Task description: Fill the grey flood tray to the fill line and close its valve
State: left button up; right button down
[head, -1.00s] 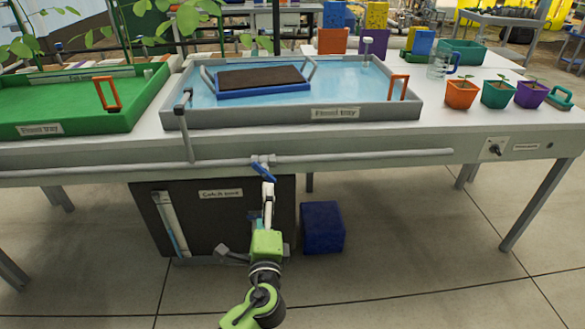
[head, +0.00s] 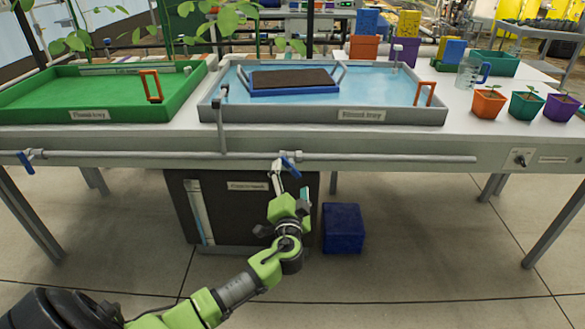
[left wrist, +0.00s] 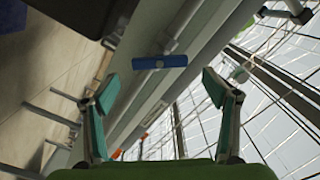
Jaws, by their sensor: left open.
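The grey flood tray (head: 415,116) stands on the bench in the head view and holds blue water (head: 375,82). A blue-rimmed tray of dark soil (head: 295,90) sits in the water. I cannot make out a fill line on the grey tray. Below it, the blue valve handle (head: 291,168) is on the pipe along the bench front, angled across the pipe. My left gripper (head: 290,185) is just below the handle. In the left wrist view my left gripper (left wrist: 158,88) is open and empty, with the valve handle (left wrist: 160,62) beyond its fingertips, apparently untouched. My right gripper is out of view.
A green flood tray (head: 88,115) stands at left, with another blue valve handle (head: 24,160) below. A dark catch tank (head: 240,215) and blue box (head: 342,228) are under the bench. Potted seedlings (head: 487,104) and a clear jug (head: 468,72) stand at right.

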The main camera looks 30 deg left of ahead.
aim_at(292, 168)
pick_arm(q)
jog(key=x, duration=0.4)
jog(key=shift+w+a, duration=0.2)
jog(key=shift+w, duration=0.15)
jog(key=shift+w+a, duration=0.35)
jog(key=shift+w, duration=0.3)
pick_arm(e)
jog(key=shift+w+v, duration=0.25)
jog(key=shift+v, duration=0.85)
pick_arm(q)
jog(key=shift+c, duration=0.3)
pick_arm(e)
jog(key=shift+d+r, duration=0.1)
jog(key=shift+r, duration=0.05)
pick_arm(q)
jog(key=c, duration=1.1)
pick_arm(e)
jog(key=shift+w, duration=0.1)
